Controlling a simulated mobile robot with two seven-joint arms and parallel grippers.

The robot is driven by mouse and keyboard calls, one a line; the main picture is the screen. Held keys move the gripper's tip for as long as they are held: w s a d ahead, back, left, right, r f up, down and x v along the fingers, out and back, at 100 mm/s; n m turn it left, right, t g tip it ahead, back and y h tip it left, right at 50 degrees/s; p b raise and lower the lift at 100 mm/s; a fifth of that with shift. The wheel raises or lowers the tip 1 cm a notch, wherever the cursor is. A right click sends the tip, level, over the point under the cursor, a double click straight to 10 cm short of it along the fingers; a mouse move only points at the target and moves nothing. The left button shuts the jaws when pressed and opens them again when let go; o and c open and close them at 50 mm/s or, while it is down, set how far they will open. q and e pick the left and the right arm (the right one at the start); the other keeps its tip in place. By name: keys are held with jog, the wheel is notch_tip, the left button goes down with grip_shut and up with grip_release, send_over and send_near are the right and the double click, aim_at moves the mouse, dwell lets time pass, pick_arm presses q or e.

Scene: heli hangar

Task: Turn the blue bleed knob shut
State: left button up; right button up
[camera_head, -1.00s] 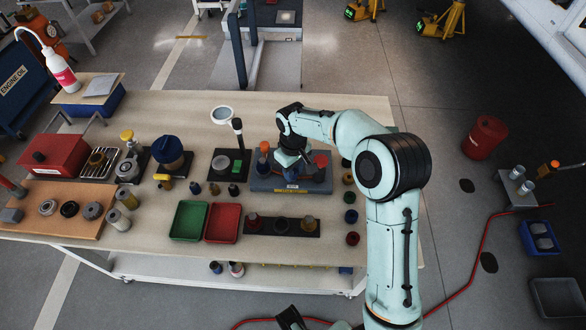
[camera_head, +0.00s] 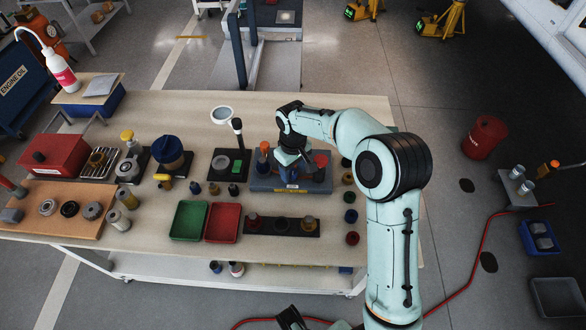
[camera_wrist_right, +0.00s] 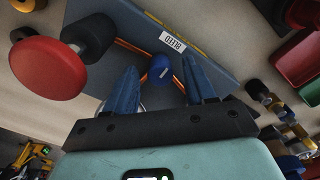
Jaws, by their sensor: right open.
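The blue bleed knob (camera_wrist_right: 160,68) stands on a blue-grey block (camera_wrist_right: 215,40) beside a white BLEED label (camera_wrist_right: 172,41) in the right wrist view. My right gripper (camera_wrist_right: 161,76) is open, with one blue finger on each side of the knob and a gap showing on both sides. A large red knob (camera_wrist_right: 48,68) on a black stem is left of the fingers. In the head view the block (camera_head: 262,185) sits on the bench below my right gripper (camera_head: 291,168), which largely hides the blue knob. My left gripper cannot be made out.
On the block are an orange-topped post (camera_head: 264,147) and the red knob (camera_head: 321,160). Nearby on the bench (camera_head: 300,98) are a green tray (camera_head: 188,221), a red tray (camera_head: 223,223) and a black strip (camera_head: 268,226) with several knobs. Small caps line the right side.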

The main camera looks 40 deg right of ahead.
aim_at(293, 171)
notch_tip(293, 171, up, 13)
jog(key=p, duration=0.1)
jog(key=shift+p, duration=0.4)
dwell(0.3)
